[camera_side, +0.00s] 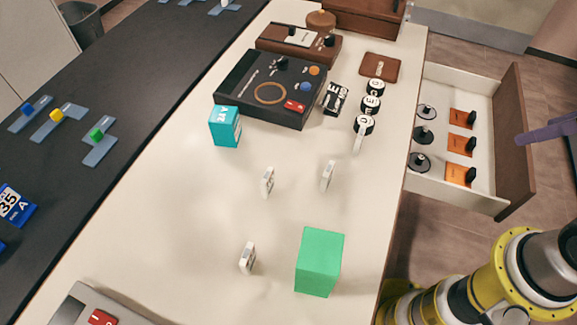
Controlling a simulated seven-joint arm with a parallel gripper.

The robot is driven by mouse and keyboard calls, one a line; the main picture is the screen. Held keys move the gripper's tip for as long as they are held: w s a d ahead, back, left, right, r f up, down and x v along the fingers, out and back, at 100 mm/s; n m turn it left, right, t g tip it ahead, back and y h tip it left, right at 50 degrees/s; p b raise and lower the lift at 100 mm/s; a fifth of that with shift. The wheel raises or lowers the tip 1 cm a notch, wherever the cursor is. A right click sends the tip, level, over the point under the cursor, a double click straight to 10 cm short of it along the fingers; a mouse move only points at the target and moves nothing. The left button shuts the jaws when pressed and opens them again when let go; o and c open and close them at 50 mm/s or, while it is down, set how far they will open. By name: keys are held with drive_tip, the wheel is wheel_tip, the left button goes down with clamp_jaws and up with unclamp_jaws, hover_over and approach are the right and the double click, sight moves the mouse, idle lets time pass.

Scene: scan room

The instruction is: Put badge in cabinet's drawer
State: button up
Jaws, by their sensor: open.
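The cabinet's drawer (437,80) is pulled open at the right, with a white inside and a brown front. It holds three dark round pieces on the left and three orange plates with black pieces on the right. I cannot tell for sure which thing is the badge. Three small white upright pieces stand on the pale counter: one left of centre (267,182), one right of it (327,175) and one nearer (247,258). A purple part at the right edge, overlapping the drawer front, appears to be my gripper (520,138). It is mostly cut off, open, and holds nothing visible.
A green block (319,262) stands near the counter's front right edge. A teal cube (225,127), a black control box (270,88), a brown square (380,67) and several round lettered pieces stand farther back. The counter's middle (210,210) has free room.

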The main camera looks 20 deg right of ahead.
drive_tip(key=w+a+r+n+t+y, duration=0.15)
drive_tip(key=w+r+t, duration=0.25)
drive_tip(key=w, duration=0.5)
drive_tip(key=w+a+r+t+y, duration=0.1)
drive_tip(key=w+a+r+t, duration=0.25)
drive_tip(key=w, duration=0.55)
drive_tip(key=w+a+f+n+t+y, duration=0.2)
drive_tip(key=w+a, duration=0.2)
drive_tip(key=a, duration=0.1)
drive_tip(key=n+g+y, duration=0.5)
drive_tip(key=g, duration=0.1)
approach(270, 179)
drive_tip(key=shift+s+d+r+t, duration=0.2)
drive_tip(key=shift+s+d+t, duration=0.05)
drive_tip(key=shift+s+d, duration=0.6)
drive_tip(key=shift+a+n, duration=0.25)
drive_tip(key=shift+a, duration=0.05)
drive_tip(key=x, duration=1.3)
drive_tip(key=shift+w+f, duration=0.1)
drive_tip(key=shift+w, duration=0.15)
